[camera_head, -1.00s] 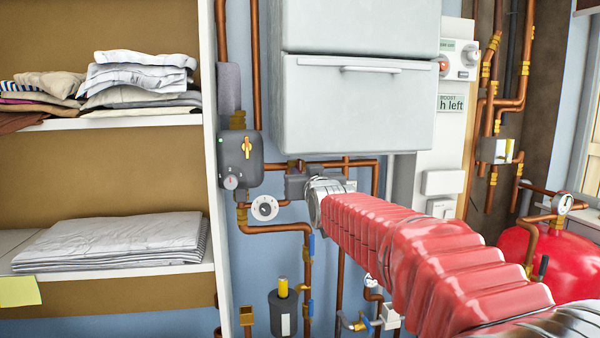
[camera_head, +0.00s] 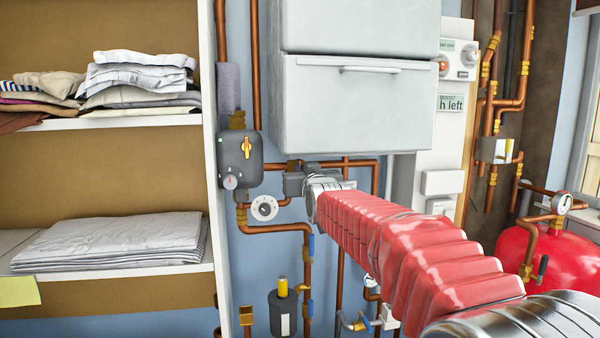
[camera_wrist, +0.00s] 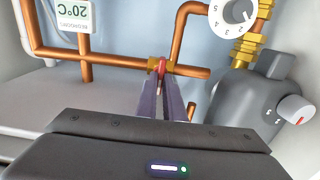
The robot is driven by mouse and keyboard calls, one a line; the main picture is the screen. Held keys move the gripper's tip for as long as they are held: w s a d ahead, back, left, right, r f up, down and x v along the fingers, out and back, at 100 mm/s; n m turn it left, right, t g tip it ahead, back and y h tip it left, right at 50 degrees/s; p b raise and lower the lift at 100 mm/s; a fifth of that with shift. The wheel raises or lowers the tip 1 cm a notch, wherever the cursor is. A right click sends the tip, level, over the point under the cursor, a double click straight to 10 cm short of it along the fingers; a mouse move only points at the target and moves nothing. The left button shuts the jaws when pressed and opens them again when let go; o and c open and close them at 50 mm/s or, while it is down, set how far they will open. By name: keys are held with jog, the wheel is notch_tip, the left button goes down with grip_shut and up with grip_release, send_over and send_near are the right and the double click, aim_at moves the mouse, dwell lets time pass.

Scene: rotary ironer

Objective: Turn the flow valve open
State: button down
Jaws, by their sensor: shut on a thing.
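In the wrist view a small red handle (camera_wrist: 161,66) sits on a brass valve body (camera_wrist: 153,66) in a horizontal copper pipe. I take this to be the flow valve; no label on it can be read. My gripper (camera_wrist: 162,80) is shut on the red handle, with its two narrow fingers reaching up from the dark gripper body. The fingertips hide part of the handle, so its exact angle is hard to tell. In the head view my dark gripper body (camera_head: 295,184) is at the pipes below the white cabinet, and the valve is hidden there.
A grey pump unit (camera_head: 238,158) with a yellow lever and a white numbered dial (camera_head: 264,208) are close left of my gripper in the head view. Copper pipes (camera_head: 280,229) run around it. A white cabinet (camera_head: 355,105) hangs above. A red tank (camera_head: 545,250) stands right.

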dwell(0.4)
jog(key=shift+m, duration=0.3)
jog(key=shift+d+m, duration=0.15)
jog(key=shift+m, duration=1.55)
jog(key=shift+d+m, duration=0.1)
jog(key=shift+m, duration=1.6)
